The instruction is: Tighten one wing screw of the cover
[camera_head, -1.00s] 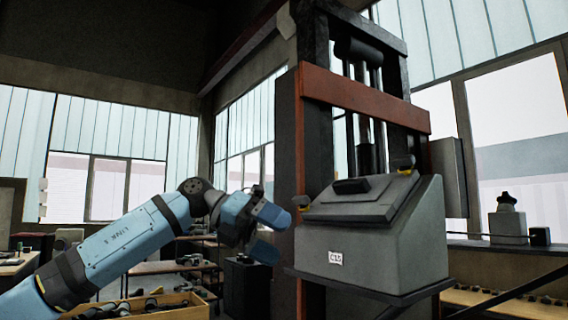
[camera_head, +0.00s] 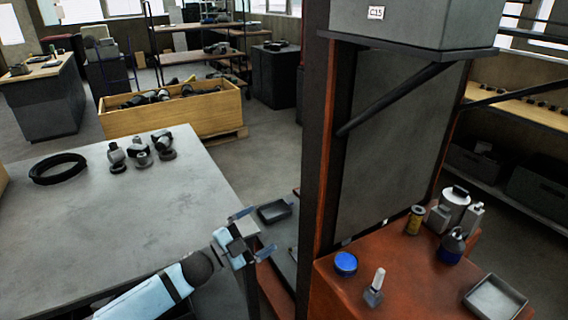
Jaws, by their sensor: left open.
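Only the lower part of the grey box (camera_head: 428,22) with the C15 label (camera_head: 376,13) shows, at the top right on its bracketed shelf. Its sloped cover and the wing screws are above the picture and not in view. My left gripper (camera_head: 258,229) is open and empty. It is low in the middle, beside the right edge of the grey table and left of the press column, well below the box. My right gripper is not in view.
The grey table (camera_head: 100,225) holds a black ring (camera_head: 58,168) and several metal parts. An orange bench (camera_head: 390,280) at the lower right carries a blue tin (camera_head: 346,263), bottles and a tray (camera_head: 495,298). A dark press column (camera_head: 325,150) stands between. A wooden crate (camera_head: 200,116) sits behind.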

